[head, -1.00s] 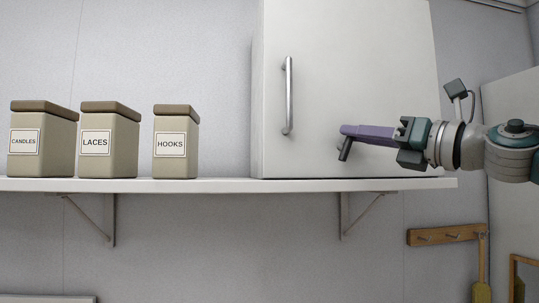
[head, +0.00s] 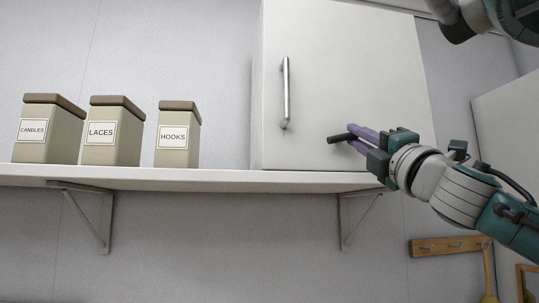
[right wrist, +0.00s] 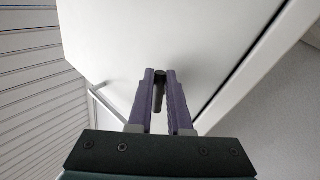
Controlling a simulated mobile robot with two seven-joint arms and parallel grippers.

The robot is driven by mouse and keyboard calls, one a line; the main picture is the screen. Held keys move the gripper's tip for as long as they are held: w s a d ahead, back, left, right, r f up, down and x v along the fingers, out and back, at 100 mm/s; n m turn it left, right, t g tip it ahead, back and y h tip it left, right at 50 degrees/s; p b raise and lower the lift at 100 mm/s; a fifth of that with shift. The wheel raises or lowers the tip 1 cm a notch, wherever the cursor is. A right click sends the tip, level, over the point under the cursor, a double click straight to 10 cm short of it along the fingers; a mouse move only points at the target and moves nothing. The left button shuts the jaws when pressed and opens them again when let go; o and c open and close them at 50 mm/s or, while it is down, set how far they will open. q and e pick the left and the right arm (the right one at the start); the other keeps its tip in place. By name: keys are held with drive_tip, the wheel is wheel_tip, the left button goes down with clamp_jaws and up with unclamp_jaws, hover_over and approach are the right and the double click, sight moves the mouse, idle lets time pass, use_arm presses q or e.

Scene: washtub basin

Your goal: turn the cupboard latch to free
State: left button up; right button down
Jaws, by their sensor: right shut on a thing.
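The cupboard (head: 350,60) is a white box with a plain door, standing on a shelf. Its latch (head: 337,139) is a short dark lever low on the door, lying close to level and pointing left, slightly downward. My right gripper (head: 357,137), with purple fingers, comes in from the right and is shut on the latch. In the right wrist view the latch (right wrist: 158,93) sits between the two fingers (right wrist: 160,98), and its pivot end is near the door face. My left gripper is not in view.
A vertical metal handle (head: 286,92) is on the door's left side. Canisters labelled CANDLES (head: 48,130), LACES (head: 113,130) and HOOKS (head: 177,135) stand on the shelf (head: 220,180) to the left. A wooden peg rail (head: 440,246) hangs below right.

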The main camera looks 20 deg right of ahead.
drive_tip(key=shift+f+m+h+b, duration=0.2)
drive_tip(key=shift+m+h+b, duration=0.2)
drive_tip(key=shift+m+h, duration=0.7)
drive_tip(key=shift+f+m+h+b, duration=0.15)
drive_tip(key=shift+m+h+b, duration=0.25)
drive_tip(key=shift+m+h, duration=0.65)
drive_tip(key=shift+m+g, duration=0.3)
drive_tip(key=shift+m, duration=0.45)
drive_tip(key=c, duration=1.1)
unclamp_jaws()
drive_tip(key=shift+c, duration=0.2)
drive_tip(key=b+v, duration=0.5)
drive_tip(key=v, duration=0.5)
